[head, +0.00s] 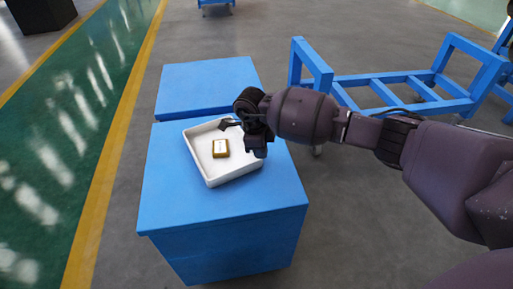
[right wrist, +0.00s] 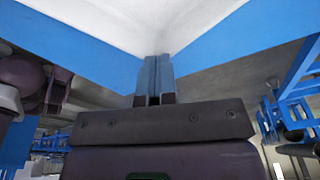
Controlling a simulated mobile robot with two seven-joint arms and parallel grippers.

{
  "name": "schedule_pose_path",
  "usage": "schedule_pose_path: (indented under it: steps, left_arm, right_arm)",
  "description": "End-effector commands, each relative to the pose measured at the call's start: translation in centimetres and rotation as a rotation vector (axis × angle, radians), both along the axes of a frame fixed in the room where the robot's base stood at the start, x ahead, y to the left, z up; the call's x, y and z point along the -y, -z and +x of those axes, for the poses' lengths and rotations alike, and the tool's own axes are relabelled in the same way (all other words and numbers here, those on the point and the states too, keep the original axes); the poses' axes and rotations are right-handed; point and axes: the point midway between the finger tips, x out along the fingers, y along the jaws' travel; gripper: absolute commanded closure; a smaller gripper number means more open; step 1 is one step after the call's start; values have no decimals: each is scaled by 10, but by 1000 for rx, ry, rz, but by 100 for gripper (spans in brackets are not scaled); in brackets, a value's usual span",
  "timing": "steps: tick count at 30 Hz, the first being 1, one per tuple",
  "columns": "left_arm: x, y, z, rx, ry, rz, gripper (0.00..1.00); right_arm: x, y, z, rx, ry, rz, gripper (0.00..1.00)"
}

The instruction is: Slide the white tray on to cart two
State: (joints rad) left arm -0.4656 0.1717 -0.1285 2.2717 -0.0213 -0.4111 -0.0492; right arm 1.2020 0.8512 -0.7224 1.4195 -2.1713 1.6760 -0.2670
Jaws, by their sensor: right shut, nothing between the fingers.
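The white tray (head: 211,182) is a shallow square tray, lying turned a little on the near blue cart (head: 175,204). A small gold-brown box with a white top (head: 220,149) lies inside it. A second blue cart (head: 208,84) stands just behind the near one; I see no number on either. My right gripper (head: 231,123) is at the tray's far right side, and my wrist hides that corner. In the right wrist view its fingers (right wrist: 154,78) are shut with nothing between them, close to the white tray (right wrist: 150,25); I cannot tell whether they touch. My left gripper is not in view.
A blue frame rack (head: 400,80) stands on the grey floor to the right, behind my right arm. A green walkway with yellow edge lines (head: 100,180) runs along the left. The far cart's top is bare.

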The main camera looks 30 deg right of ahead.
Motion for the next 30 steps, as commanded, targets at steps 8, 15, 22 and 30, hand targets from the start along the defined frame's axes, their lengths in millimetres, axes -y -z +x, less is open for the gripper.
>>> schedule_pose_path:
  steps: [8,15,22,30]
  left_arm:
    - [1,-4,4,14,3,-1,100]
    - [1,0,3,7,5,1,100]
    - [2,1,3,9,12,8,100]
    - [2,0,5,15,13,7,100]
  right_arm:
    - [1,8,-3,-10,1,-2,100]
    - [-9,11,3,-14,-1,-1,100]
    - [-25,12,14,-15,-1,0,100]
    - [-25,13,13,-17,-1,0,100]
